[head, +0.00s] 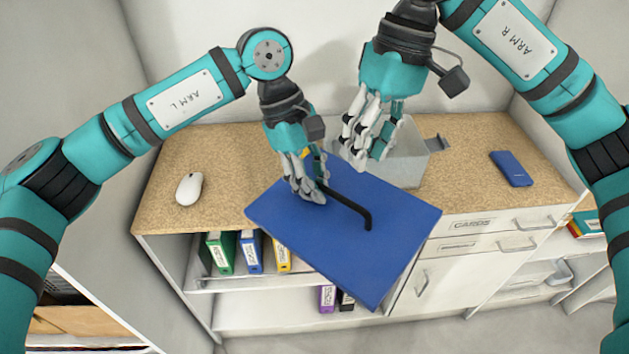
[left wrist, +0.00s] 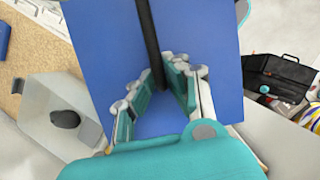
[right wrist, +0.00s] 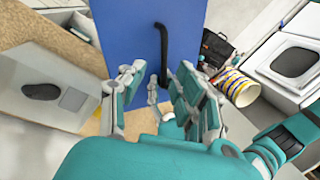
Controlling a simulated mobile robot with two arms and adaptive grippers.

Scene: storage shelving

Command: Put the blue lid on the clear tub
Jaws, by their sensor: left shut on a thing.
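The blue lid (head: 345,235) is a flat panel with a long black handle (head: 352,208). It hangs tilted in front of the counter's front edge. My left gripper (head: 312,188) is shut on the handle near one end; the left wrist view shows the handle (left wrist: 148,40) between its fingers. The tub (head: 408,165) looks greyish and stands on the counter behind the lid, partly hidden by my right gripper and the lid. A dark oval shows on its side in the right wrist view (right wrist: 62,100). My right gripper (head: 365,150) is open and empty, in front of the tub.
A white mouse (head: 189,188) lies on the counter (head: 225,150) at left, a dark blue flat object (head: 511,168) at right. Binders (head: 249,252) stand on the shelf below. Drawers (head: 490,222) are at front right. The counter's left part is mostly clear.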

